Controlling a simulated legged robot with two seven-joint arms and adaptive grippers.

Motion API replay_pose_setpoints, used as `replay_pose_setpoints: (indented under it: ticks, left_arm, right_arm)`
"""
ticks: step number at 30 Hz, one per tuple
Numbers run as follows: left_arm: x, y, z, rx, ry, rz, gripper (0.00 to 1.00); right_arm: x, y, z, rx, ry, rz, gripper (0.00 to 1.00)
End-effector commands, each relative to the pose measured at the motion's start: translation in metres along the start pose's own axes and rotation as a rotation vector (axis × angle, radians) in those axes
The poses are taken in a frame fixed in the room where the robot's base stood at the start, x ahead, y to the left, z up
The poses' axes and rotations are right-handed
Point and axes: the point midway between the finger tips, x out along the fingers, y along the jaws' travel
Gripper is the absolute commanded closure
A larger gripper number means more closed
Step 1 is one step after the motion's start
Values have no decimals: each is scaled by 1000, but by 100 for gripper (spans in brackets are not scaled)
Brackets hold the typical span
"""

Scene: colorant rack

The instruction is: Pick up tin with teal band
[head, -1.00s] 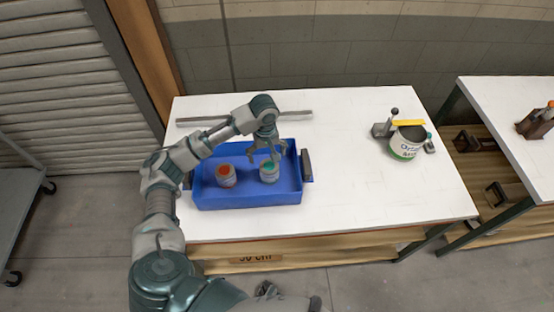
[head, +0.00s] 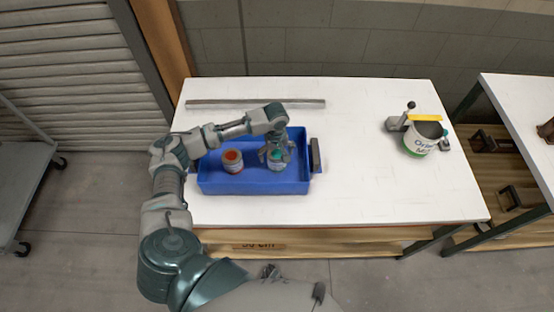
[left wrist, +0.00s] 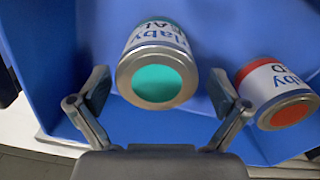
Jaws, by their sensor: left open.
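The tin with the teal band (head: 276,160) stands in the right part of the blue tray (head: 255,187). In the left wrist view the teal tin (left wrist: 158,62) shows its teal top and white label. My left gripper (head: 275,150) is over this tin, and its fingers partly hide it. In the left wrist view the left gripper (left wrist: 165,92) is open, with one finger on each side of the teal tin and gaps between. My right gripper cannot be made out.
A tin with a red band (head: 232,161) stands left in the same tray, close to one finger in the left wrist view (left wrist: 278,92). A grey bar (head: 255,103) lies behind the tray. A larger white and green can (head: 420,140) stands at the right. The middle of the white table (head: 355,150) is clear.

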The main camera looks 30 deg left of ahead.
Motion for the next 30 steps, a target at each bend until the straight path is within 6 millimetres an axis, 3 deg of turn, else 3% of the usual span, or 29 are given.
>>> replay_pose_setpoints:
  ticks: [6, 15, 17, 22, 23, 30]
  left_arm:
    - [35, 2, 1, 0, -1, -3, 0]
    - [40, 1, 1, 1, 0, 0, 0]
    - [40, 1, 1, 1, 0, 0, 12]
    - [41, 1, 1, 1, -1, -1, 55]
    - [41, 1, 1, 1, -1, -2, 59]
    - [42, 1, 1, 1, -2, -3, 61]
  right_arm:
    - [-3, 0, -13, 2, 6, 0, 18]
    - [-5, 0, -16, 2, 7, 1, 18]
    - [-5, 1, -16, 2, 6, 1, 18]
    - [-5, 1, -17, 2, 7, 1, 18]
    - [-5, 1, -17, 2, 7, 1, 18]
    - [-4, 1, -17, 1, 8, 1, 18]
